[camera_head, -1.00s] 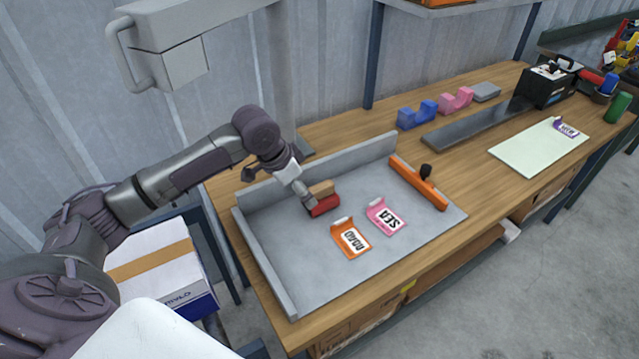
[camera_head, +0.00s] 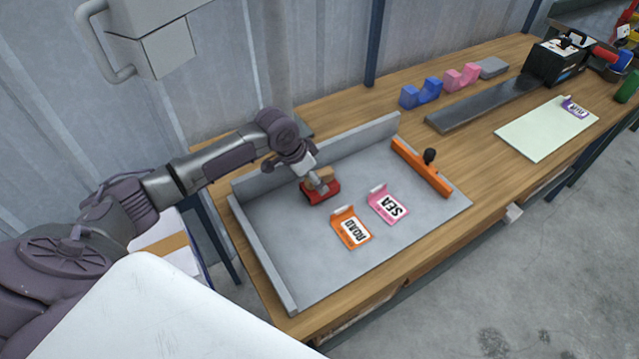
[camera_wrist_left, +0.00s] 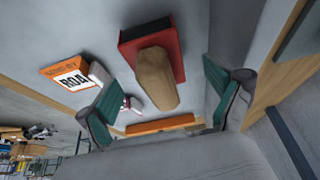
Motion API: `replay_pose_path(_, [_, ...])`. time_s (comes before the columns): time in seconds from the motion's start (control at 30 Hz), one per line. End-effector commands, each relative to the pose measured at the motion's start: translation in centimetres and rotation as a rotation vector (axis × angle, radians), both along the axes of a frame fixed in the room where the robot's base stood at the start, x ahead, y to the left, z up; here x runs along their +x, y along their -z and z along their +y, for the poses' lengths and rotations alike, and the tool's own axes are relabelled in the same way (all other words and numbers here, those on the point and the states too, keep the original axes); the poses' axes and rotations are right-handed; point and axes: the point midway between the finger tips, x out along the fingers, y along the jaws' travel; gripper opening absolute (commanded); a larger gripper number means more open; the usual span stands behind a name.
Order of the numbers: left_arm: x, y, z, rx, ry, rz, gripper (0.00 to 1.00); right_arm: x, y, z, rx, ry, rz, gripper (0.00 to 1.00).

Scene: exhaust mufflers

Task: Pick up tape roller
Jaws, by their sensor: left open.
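A red block with a tan, wood-like handle on top sits on the grey tray, its red body (camera_head: 322,194) partly under my left gripper (camera_head: 312,176). I take it for the tape roller, though no label shows. In the left wrist view the red body (camera_wrist_left: 150,42) is at the top middle, and the tan handle (camera_wrist_left: 155,78) points toward the camera. My left gripper (camera_wrist_left: 160,98) is open, one green-padded finger on each side of the handle in the picture; I see no contact. My right gripper is not in view.
The grey tray (camera_head: 290,235) has raised walls at the left and back. It also holds orange ROAD (camera_head: 351,228) and pink SEA (camera_head: 388,204) labelled pieces and an orange bar (camera_head: 418,167) with a black knob. Blue and pink holders (camera_head: 461,76) stand behind.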

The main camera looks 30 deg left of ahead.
Motion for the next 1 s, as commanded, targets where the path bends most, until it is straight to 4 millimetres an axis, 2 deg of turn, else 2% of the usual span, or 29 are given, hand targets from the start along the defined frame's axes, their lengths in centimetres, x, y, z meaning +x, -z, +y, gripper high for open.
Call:
replay_pose_path(0.1, [0.6, 1.4, -0.7, -0.002, 0.0, 0.003, 0.92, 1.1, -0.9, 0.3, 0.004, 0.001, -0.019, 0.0])
replay_pose_path(0.3, [1.4, 3.8, -1.2, -0.001, 0.0, 0.002, 0.92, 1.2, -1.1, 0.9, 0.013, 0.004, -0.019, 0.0])
replay_pose_path(0.57, [1.5, 4.2, -1.2, 0.001, 0.001, 0.001, 0.92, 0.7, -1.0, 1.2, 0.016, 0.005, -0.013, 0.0])
replay_pose_path(0.67, [1.5, 4.2, -1.2, 0.001, 0.001, 0.001, 0.78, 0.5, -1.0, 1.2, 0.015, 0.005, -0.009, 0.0])
replay_pose_path(1.0, [1.5, 4.2, -1.2, 0.001, 0.001, 0.002, 0.22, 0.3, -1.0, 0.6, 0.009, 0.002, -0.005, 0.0])
